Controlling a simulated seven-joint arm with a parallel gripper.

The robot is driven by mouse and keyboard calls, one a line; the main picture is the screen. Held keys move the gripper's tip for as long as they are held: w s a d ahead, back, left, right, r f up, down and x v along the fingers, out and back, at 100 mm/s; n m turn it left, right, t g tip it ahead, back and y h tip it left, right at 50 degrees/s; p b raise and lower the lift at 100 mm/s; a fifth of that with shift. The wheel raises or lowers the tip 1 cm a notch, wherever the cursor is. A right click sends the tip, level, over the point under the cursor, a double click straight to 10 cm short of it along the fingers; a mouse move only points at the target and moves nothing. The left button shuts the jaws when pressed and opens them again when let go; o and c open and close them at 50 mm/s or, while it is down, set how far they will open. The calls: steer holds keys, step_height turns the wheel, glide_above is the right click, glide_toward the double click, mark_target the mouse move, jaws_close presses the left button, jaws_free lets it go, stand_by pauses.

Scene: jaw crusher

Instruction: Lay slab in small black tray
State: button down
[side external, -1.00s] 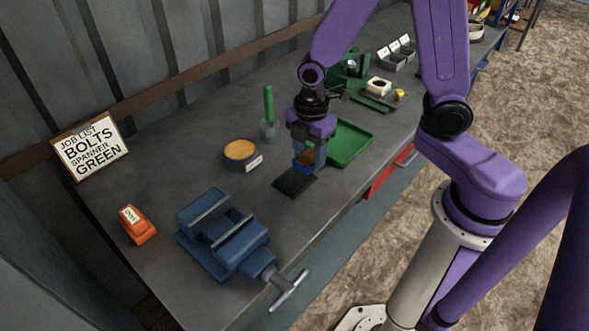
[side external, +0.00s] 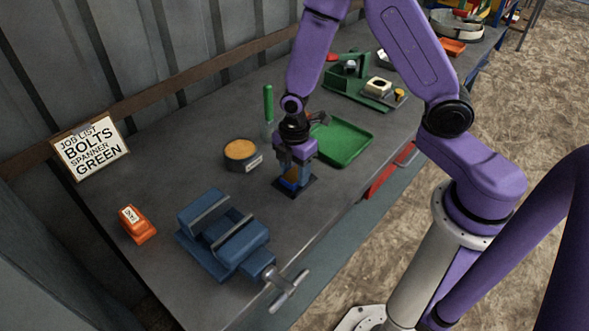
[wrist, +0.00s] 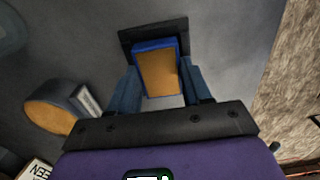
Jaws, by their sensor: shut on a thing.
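My gripper (side external: 292,181) is shut on the slab (wrist: 158,73), which has a tan face and a blue end. In the wrist view the slab sits between the two blue-grey fingers. In the side view the slab is low over the small black tray (side external: 297,194), mostly hidden by the fingers. The tray's dark far edge (wrist: 153,33) shows beyond the slab's blue end in the wrist view. The slab looks steeply tilted or upright, not flat. I cannot tell whether it touches the tray.
A green tray (side external: 345,141) lies just right of my gripper. A round tin with orange contents (side external: 241,151) stands to the left, and a green-handled tool (side external: 268,104) behind. A blue vise (side external: 224,236) is in front. The bench's edge runs close by on the right.

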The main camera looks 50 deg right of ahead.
mark_target(294, 174)
steer(key=shift+f, duration=0.25)
steer(key=shift+s+f, duration=0.15)
steer(key=shift+f, duration=0.2)
steer(key=c, duration=0.7)
jaws_free()
steer(key=shift+o, duration=1.1)
steer(key=shift+s, duration=0.1)
steer(key=shift+a, duration=0.1)
step_height(294, 174, up, 13)
steer(key=shift+w+r, duration=0.15)
steer(key=shift+w, duration=0.1)
